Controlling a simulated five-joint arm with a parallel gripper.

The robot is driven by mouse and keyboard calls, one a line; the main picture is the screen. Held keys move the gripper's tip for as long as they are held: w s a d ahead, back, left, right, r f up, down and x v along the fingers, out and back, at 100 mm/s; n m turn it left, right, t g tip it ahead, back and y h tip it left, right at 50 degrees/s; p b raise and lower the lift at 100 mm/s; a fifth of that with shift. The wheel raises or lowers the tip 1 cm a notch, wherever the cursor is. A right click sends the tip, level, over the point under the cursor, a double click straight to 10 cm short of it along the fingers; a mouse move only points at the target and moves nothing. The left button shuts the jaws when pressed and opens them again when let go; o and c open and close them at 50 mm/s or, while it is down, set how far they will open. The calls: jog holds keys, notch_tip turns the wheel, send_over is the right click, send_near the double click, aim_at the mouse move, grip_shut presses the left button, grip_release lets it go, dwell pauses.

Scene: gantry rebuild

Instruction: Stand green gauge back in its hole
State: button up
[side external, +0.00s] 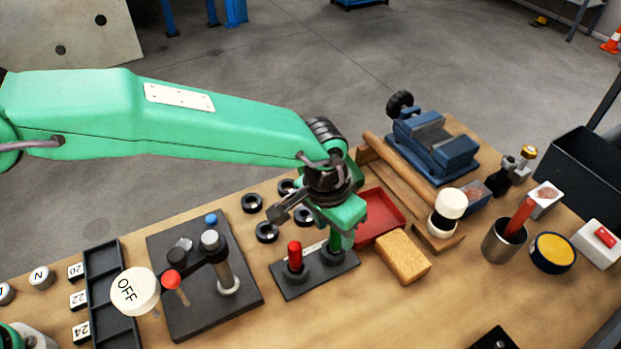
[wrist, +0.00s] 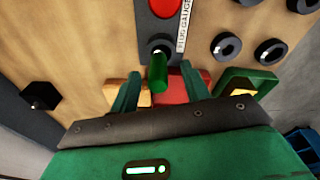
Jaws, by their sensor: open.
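The green gauge (side external: 335,241) stands in the right-hand round socket of the dark gauge block (side external: 293,287), labelled as plug gauges. It looks upright there; its upper part is hidden by my gripper in the side view. In the wrist view the green gauge (wrist: 158,73) rises from a black collar (wrist: 157,47). My gripper (wrist: 160,76) is open, with one finger on each side of the gauge and a visible gap on both sides. The red gauge (side external: 295,256) stands in the other socket of the block.
A yellow sponge block (side external: 403,257) and a red tray (side external: 381,217) lie just right of the gauge block. Several black rings (side external: 267,232) lie behind it. A dark plate with posts and an OFF knob (side external: 134,291) stands left. Bare wood lies in front.

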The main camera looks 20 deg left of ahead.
notch_tip(320, 180, up, 7)
jog(key=shift+s+a+r, duration=0.15)
jog(key=shift+s+a, duration=0.2)
jog(key=shift+a, duration=0.05)
dwell(0.5)
jog(key=a+r+n+t, duration=0.1)
jog(key=a+r, duration=0.3)
jog(key=a, duration=0.4)
jog(key=s+a+r+n, duration=0.1)
jog(key=a+r, duration=0.3)
jog(key=a, duration=0.5)
jog(key=a+r+n+t, duration=0.1)
jog(key=a+r, duration=0.3)
jog(key=a, duration=0.4)
jog(key=s+a+f+n+t+y, duration=0.1)
jog(key=s+a+f+n+t, duration=0.1)
jog(key=s+a, duration=1.3)
jog(key=a+n, duration=0.1)
jog(key=a, duration=0.2)
jog(key=shift+s+t, duration=0.2)
jog(key=shift+t, duration=0.1)
